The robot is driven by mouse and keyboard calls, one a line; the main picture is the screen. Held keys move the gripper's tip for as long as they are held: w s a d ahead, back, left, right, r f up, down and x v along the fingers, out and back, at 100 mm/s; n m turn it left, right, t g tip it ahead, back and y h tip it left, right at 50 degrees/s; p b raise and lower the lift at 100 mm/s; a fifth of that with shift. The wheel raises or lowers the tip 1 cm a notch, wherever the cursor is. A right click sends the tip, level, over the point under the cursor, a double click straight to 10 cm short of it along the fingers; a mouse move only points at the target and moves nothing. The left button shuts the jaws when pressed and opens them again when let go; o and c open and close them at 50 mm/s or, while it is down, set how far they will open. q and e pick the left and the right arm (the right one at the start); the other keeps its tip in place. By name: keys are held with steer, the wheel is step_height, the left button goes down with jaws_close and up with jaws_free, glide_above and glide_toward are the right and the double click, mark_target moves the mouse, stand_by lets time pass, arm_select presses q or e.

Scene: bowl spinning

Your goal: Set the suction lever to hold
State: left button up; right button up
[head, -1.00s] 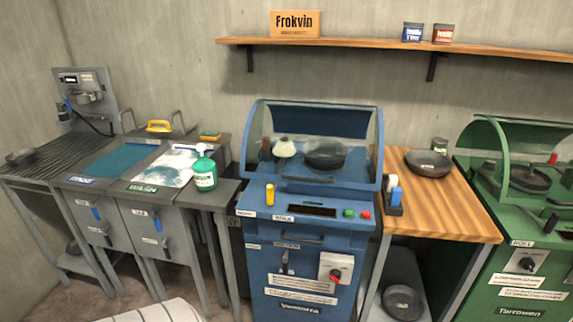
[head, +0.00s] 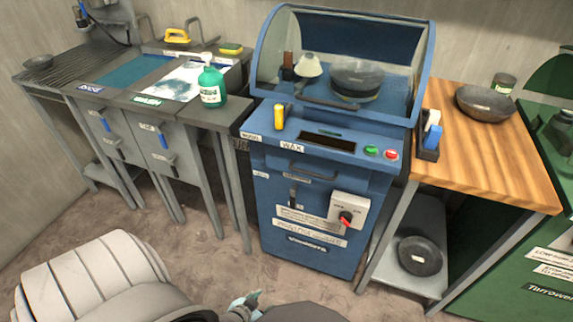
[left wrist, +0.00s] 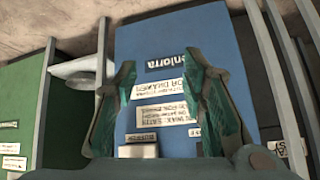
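The suction lever (head: 292,195) is a small dark handle on the front of the blue machine (head: 310,258), under a small label. Its setting is too small to read. My left gripper (head: 246,299) is at the bottom of the head view, low and in front of the machine, apart from the lever. In the left wrist view my left gripper (left wrist: 160,64) has its two teal-padded fingers spread with nothing between them. The machine's blue front (left wrist: 150,35) and its labels show upside down there; I cannot make out the lever in that view. My right gripper is not in view.
A switch box with a red knob (head: 347,217) sits right of the lever. Green (head: 371,151) and red (head: 391,155) buttons are above. A wooden bench (head: 500,150) stands at the right, grey cabinets (head: 160,150) at the left. The floor before the machine is clear.

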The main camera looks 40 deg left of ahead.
arm_select(q)
steer(key=w+a+t+y+b, duration=0.1)
steer(key=w+a+t+b, duration=0.3)
steer(key=w, duration=0.5)
steer(key=n+t+y+b, duration=0.4)
steer(key=t+b, duration=0.1)
steer(key=b, duration=0.2)
glide_toward(292, 203)
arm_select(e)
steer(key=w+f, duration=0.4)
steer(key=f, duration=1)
arm_select(q)
steer(key=shift+m, duration=0.3)
steer(key=b+x, duration=0.4)
steer(key=x, duration=0.4)
steer(key=shift+f, duration=0.15)
steer(key=shift+b+x, duration=0.55)
steer(key=shift+x, duration=0.45)
steer(key=shift+w+r, duration=0.2)
steer(key=shift+w, duration=0.15)
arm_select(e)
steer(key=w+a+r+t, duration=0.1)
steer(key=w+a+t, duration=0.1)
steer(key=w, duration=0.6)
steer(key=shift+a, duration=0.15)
arm_select(q)
jaws_close()
